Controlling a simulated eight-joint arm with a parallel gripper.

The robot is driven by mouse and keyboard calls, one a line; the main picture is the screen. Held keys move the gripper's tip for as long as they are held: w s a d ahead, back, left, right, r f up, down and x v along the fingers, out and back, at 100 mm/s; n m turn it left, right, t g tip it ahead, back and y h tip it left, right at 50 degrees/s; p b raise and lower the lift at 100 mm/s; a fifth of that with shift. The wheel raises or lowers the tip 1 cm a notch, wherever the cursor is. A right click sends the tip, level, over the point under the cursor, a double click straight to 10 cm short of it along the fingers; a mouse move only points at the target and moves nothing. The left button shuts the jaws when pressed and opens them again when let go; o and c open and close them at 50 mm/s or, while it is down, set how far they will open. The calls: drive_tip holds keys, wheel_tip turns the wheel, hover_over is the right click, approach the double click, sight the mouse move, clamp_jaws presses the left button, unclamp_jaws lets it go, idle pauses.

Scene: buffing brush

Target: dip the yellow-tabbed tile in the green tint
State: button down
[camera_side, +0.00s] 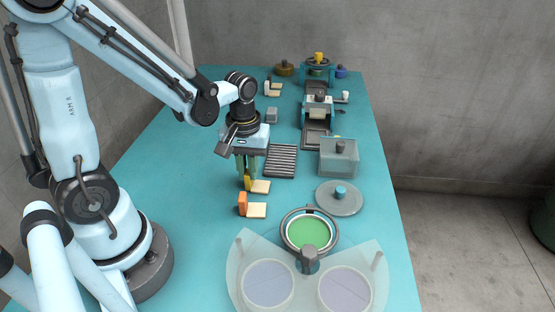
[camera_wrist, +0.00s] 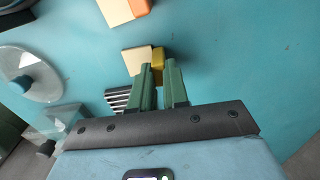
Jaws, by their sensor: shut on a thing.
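The yellow-tabbed tile has a cream slab (camera_side: 261,187) and an upright yellow tab (camera_side: 247,183). In the side view it is low at the table, below my gripper (camera_side: 246,172). My gripper is shut on the yellow tab; the wrist view shows the green fingers (camera_wrist: 162,84) at the tab (camera_wrist: 159,57) with the cream slab (camera_wrist: 136,58) beside it. I cannot tell whether the tile touches the table. The green tint (camera_side: 308,233) fills a round grey-rimmed dish at the front. The dish is open on top, with a grey post at its near edge.
An orange-tabbed tile (camera_side: 256,210) lies nearer the dish. A clear round lid with a blue knob (camera_side: 340,193) lies right of the tiles. A translucent plate (camera_side: 238,285) with two pale discs spreads in front. A slatted rack (camera_side: 281,160) and a clear box (camera_side: 338,160) stand behind.

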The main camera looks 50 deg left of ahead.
drive_tip(key=shift+r, duration=0.15)
drive_tip(key=shift+r, duration=2.85)
drive_tip(key=d+m, duration=0.4)
drive_tip(key=d, duration=1.4)
drive_tip(key=shift+s+d+r+m, duration=0.25)
drive_tip(key=shift+s+r+m, duration=0.05)
drive_tip(key=shift+s, duration=0.15)
drive_tip(key=shift+f, duration=0.3)
drive_tip(key=shift+f, duration=1)
drive_tip(key=shift+f, duration=0.6)
idle(0.9)
